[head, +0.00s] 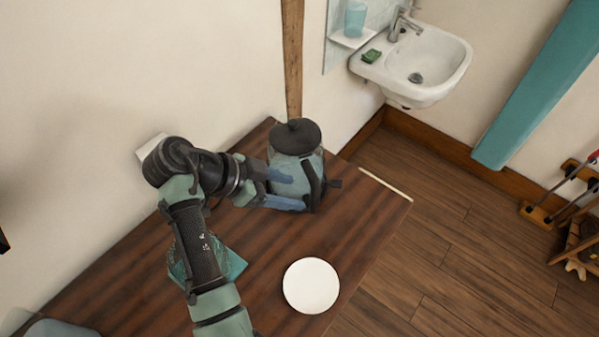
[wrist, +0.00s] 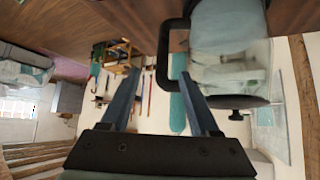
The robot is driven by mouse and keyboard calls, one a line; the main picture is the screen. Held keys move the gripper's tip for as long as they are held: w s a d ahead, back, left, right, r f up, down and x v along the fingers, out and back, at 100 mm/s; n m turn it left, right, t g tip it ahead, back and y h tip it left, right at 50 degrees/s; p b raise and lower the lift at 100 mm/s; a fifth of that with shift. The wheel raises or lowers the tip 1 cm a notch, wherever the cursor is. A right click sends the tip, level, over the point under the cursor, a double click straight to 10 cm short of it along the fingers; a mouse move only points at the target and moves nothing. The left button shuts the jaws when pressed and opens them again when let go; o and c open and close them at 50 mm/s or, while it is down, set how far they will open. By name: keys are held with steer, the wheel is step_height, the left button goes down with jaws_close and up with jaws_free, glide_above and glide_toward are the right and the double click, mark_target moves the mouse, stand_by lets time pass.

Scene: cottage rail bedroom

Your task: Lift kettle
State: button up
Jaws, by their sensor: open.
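The kettle (head: 290,165) stands upright on the dark wooden table. It has a grey-green body, a black lid and a black handle (head: 313,186). My gripper (head: 298,192) is open, with its blue fingers reaching in beside the kettle at the handle. In the wrist view, the kettle (wrist: 228,40) fills the upper right and its handle is a dark loop. The outer bar of the handle lies between the fingertips of my gripper (wrist: 160,76), with the right fingertip overlapping the loop. I cannot tell whether either finger touches it.
A round white disc (head: 311,286) lies on the table (head: 240,308) in front of the kettle. A teal item (head: 236,264) is partly hidden beneath my arm. The wall is close behind the kettle. A sink (head: 430,62) is on the wall beyond the table's far end.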

mark_target(315, 191)
steer(key=x, duration=0.4)
steer(key=p+x, duration=0.2)
steer(key=x, duration=0.1)
steer(key=shift+w+d+r, duration=0.15)
steer(key=shift+w+r, duration=0.1)
steer(key=shift+r, duration=0.05)
steer(key=shift+w+d+f, duration=0.2)
steer(key=shift+d+f, duration=0.15)
steer(key=shift+f, duration=0.15)
jaws_close()
stand_by(0.6)
steer(key=shift+w+a+r, duration=0.1)
steer(key=shift+w+r, duration=0.1)
steer(key=shift+r, duration=0.1)
